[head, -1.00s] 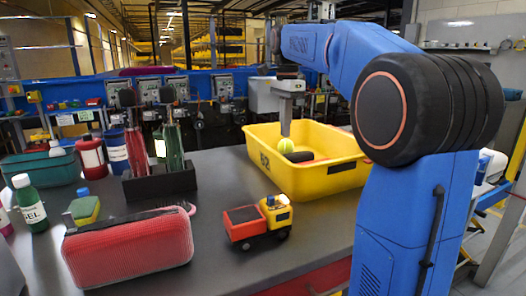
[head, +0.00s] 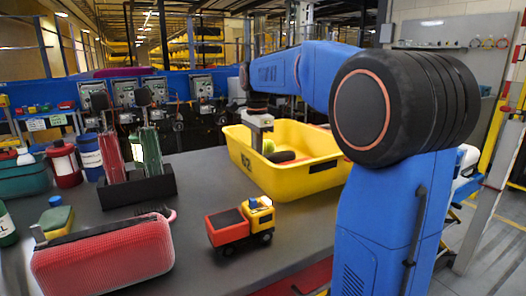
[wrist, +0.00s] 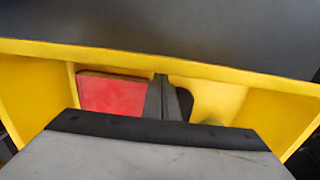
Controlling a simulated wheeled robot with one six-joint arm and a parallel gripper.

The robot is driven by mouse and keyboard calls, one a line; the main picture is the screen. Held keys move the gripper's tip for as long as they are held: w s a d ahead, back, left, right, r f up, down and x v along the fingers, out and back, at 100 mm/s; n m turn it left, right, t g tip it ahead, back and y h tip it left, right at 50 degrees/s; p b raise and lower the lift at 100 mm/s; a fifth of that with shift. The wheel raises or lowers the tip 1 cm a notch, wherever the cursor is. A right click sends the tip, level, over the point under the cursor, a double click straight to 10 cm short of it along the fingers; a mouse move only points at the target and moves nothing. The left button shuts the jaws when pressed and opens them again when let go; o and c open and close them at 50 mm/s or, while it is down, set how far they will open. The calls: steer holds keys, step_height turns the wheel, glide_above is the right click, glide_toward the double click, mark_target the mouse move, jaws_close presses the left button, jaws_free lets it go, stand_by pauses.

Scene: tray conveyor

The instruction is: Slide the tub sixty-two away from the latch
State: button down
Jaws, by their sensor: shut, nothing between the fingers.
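The yellow tub (head: 290,180), marked 62 on its near-left end, stands on the grey surface. A yellow-green ball (head: 268,147) and a dark item (head: 283,157) lie in it. My gripper (head: 257,143) points down inside the tub's left part, near the ball; the rim partly hides its tips. In the wrist view, my gripper (wrist: 160,80) is shut and empty, close to the inner face of a yellow wall (wrist: 215,73). Contact with the wall is unclear. A flat red piece (wrist: 112,94) shows beside the fingers. I cannot make out the latch.
A toy truck (head: 240,224) stands just in front of the tub. A red mesh case (head: 103,258) lies at the near left. Grey surface is clear between holder and tub.

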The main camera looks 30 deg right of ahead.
steer(key=shift+a, duration=0.75)
steer(key=a, duration=2)
steer(key=shift+d, duration=0.1)
